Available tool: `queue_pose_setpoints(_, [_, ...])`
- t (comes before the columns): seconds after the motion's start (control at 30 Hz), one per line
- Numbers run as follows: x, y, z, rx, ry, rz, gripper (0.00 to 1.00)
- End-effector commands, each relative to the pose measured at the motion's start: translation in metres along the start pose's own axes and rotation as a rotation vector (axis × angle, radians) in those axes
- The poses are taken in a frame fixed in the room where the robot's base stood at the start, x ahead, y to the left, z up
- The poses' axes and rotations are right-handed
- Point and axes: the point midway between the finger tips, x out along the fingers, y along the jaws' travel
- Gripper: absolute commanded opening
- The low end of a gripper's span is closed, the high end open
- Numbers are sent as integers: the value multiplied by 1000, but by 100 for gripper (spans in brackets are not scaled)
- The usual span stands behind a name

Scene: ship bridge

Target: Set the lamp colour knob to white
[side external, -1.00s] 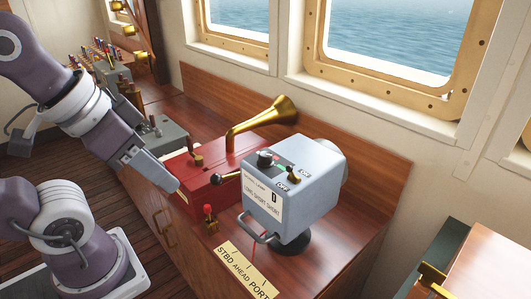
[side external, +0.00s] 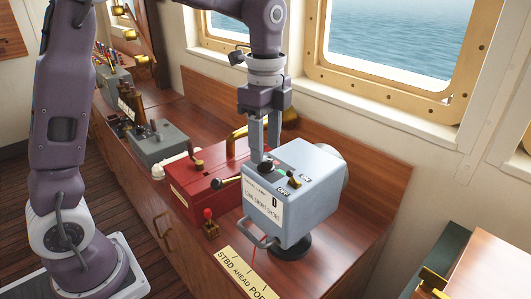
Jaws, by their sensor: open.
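The signal lamp (side external: 300,205) is a pale blue-grey box on a dark round foot at the front right of the console. The dark colour knob (side external: 265,166) sits on its top face near the far left corner, with small coloured marks beside it. My gripper (side external: 265,154) points straight down over this knob, fingers apart, one to each side as seen here. I cannot tell whether the fingers touch the knob. The fingers partly hide the knob and its marks, so I cannot read its setting.
A brass ON/OFF switch (side external: 294,181) stands close to the right of the knob on the same face. The window wall is behind.

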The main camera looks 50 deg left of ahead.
Motion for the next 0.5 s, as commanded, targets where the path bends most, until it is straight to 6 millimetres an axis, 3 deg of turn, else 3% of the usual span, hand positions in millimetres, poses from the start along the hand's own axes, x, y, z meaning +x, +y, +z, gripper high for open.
queue_pose_setpoints(0.2, [26, 0, 0, -1, 0, -1, 48])
queue_pose_setpoints(0.43, [27, 0, 0, -1, 1, -2, 48])
queue_pose_setpoints(0.5, [27, 0, 0, -2, 1, -2, 37])
